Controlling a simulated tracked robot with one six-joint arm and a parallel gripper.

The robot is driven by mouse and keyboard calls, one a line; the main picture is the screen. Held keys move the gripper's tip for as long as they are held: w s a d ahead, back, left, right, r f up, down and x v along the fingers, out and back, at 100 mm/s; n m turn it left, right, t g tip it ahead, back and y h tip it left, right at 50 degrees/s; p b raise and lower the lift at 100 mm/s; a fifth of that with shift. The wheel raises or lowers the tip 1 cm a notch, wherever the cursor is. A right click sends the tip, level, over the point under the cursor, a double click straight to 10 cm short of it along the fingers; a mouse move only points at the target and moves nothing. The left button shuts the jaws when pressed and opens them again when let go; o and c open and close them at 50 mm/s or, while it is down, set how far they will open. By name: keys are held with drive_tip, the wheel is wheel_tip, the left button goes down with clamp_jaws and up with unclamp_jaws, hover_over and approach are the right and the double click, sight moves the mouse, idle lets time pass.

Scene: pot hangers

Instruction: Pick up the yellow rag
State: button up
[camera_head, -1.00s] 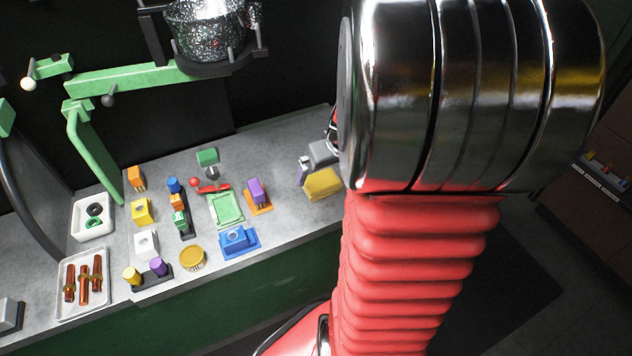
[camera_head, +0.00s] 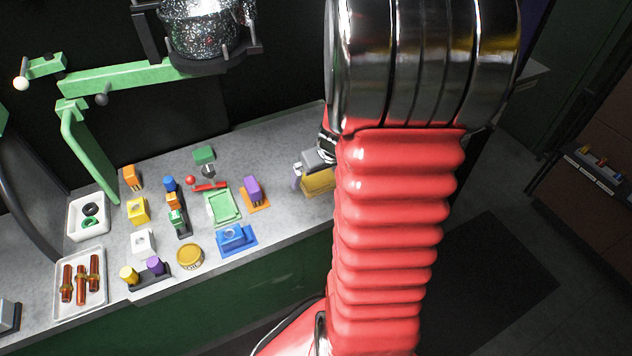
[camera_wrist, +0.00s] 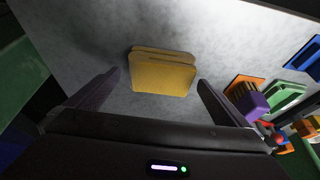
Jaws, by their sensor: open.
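The yellow rag (camera_wrist: 162,74) lies flat and folded on the grey counter in the wrist view, ahead of and between my two finger tips. My gripper (camera_wrist: 158,78) is open, with one dark finger to each side of the rag and nothing held. In the head view the rag (camera_head: 319,182) shows at the counter's right end, partly hidden by my gripper (camera_head: 310,172) and my red arm. Height above the rag is hard to tell.
White trays (camera_head: 104,306) stand further left. The counter around the rag is clear. A pot (camera_head: 203,28) hangs behind.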

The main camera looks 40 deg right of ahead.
sight(319, 177)
idle(0.4)
drive_tip(key=c, duration=1.1)
drive_tip(key=shift+r, duration=0.1)
wheel_tip(319, 177, up, 10)
drive_tip(key=shift+f, duration=0.1)
idle(0.5)
